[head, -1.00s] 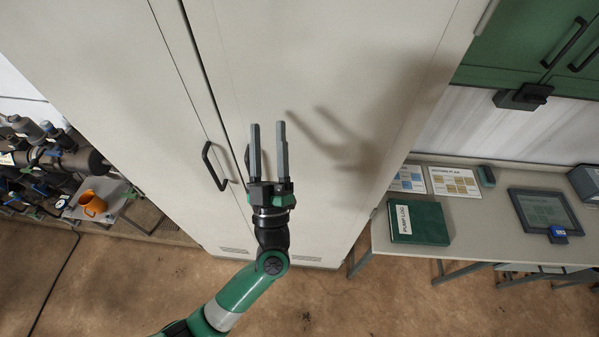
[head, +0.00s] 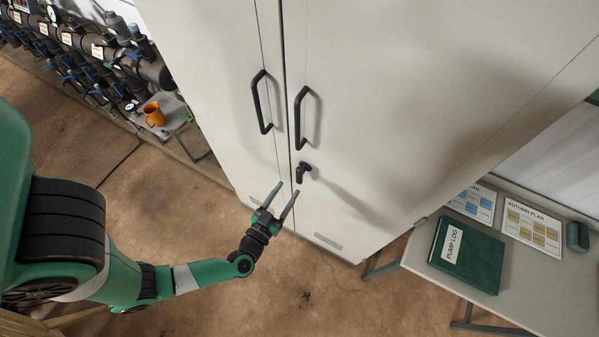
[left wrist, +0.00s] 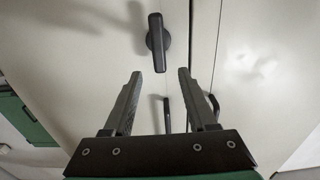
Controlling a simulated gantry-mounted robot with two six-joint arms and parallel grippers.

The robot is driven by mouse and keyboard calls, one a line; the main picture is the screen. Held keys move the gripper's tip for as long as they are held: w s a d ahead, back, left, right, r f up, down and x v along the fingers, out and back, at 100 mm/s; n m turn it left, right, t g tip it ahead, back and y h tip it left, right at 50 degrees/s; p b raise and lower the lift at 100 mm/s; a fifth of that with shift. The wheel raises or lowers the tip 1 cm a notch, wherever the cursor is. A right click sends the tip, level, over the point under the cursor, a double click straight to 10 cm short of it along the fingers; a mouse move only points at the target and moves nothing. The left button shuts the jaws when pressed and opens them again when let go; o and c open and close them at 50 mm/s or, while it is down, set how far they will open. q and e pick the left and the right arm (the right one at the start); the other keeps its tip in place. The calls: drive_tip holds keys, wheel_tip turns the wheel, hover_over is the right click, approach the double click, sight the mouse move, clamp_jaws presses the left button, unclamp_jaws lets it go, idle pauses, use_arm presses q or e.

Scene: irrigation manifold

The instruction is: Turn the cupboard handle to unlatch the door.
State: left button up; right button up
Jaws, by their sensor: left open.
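The cupboard (head: 400,90) is a tall pale cabinet with two doors. Its small black turning handle (head: 303,172) sits on the right door near the seam, below the two black pull handles. In the left wrist view the turning handle (left wrist: 157,42) lies on a round base, beyond my fingertips and roughly in line with the gap between them. My left gripper (head: 284,191) is open and empty, just below and left of the turning handle in the head view. It also shows in the left wrist view (left wrist: 160,75), apart from the handle. My right gripper is not in view.
The left pull handle (head: 262,101) and right pull handle (head: 301,117) stick out above. A bench (head: 520,303) with a green pump log (head: 468,256) stands right. The floor before the cupboard is clear.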

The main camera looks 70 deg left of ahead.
sight(298, 174)
use_arm(q)
drive_tip(key=b+x, duration=0.1)
drive_tip(key=x, duration=0.7)
drive_tip(key=shift+w+a, duration=0.15)
drive_tip(key=shift+w, duration=0.05)
clamp_jaws()
